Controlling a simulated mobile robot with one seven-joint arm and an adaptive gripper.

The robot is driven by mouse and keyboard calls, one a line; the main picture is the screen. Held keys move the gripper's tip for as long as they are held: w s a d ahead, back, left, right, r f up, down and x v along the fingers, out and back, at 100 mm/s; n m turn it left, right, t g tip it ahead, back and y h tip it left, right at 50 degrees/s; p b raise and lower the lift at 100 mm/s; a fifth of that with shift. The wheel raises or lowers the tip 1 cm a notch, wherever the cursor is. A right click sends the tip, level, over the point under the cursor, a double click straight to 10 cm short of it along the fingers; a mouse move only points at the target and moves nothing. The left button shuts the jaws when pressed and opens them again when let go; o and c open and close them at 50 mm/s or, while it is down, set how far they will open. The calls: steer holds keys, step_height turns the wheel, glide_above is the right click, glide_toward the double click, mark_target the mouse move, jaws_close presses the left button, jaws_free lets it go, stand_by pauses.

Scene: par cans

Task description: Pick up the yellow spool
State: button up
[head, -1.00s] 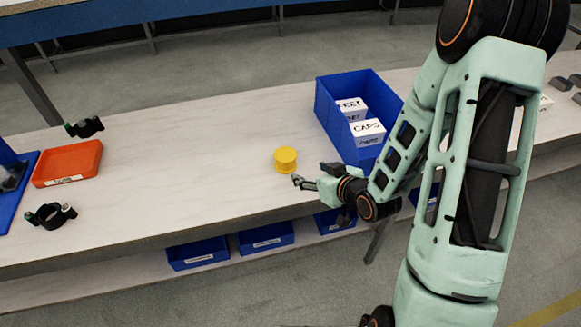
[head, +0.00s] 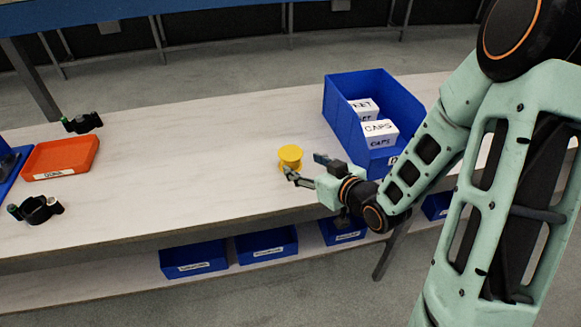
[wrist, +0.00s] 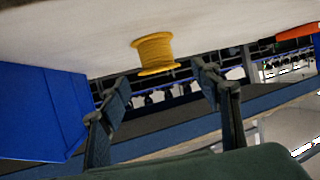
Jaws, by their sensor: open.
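The yellow spool (head: 290,156) stands upright on the pale table, left of the blue bin. My gripper (head: 306,167) is at the spool's near right side, low over the table. In the wrist view, the spool (wrist: 154,53) lies beyond the fingertips, between the lines of the two fingers. My gripper (wrist: 162,82) is open there with nothing between its fingers. In the head view one fingertip overlaps the spool's lower edge; I cannot tell whether they touch.
A blue bin (head: 341,111) with white labelled boxes (head: 379,133) stands right of the spool. An orange tray (head: 60,158) and black clamp-like parts (head: 36,209) lie at the far left. Blue bins (head: 267,245) sit on the shelf below. The table's middle is clear.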

mark_target(295, 162)
steer(key=shift+w+a+f+b, duration=0.2)
steer(key=shift+f+b, duration=0.15)
steer(key=shift+b, duration=0.5)
steer(key=shift+x, duration=1.2)
steer(key=x, duration=0.2)
steer(key=b+x, duration=0.1)
steer(key=x, duration=0.1)
steer(key=shift+w+d+f+b, duration=0.15)
steer(key=shift+d+f+b, duration=0.05)
steer(key=shift+f+b, duration=0.1)
steer(key=shift+w+a+f, duration=0.15)
steer(key=shift+w+a, duration=0.15)
steer(key=shift+w, duration=0.2)
steer(key=shift+c, duration=0.5)
steer(key=c, duration=1.3)
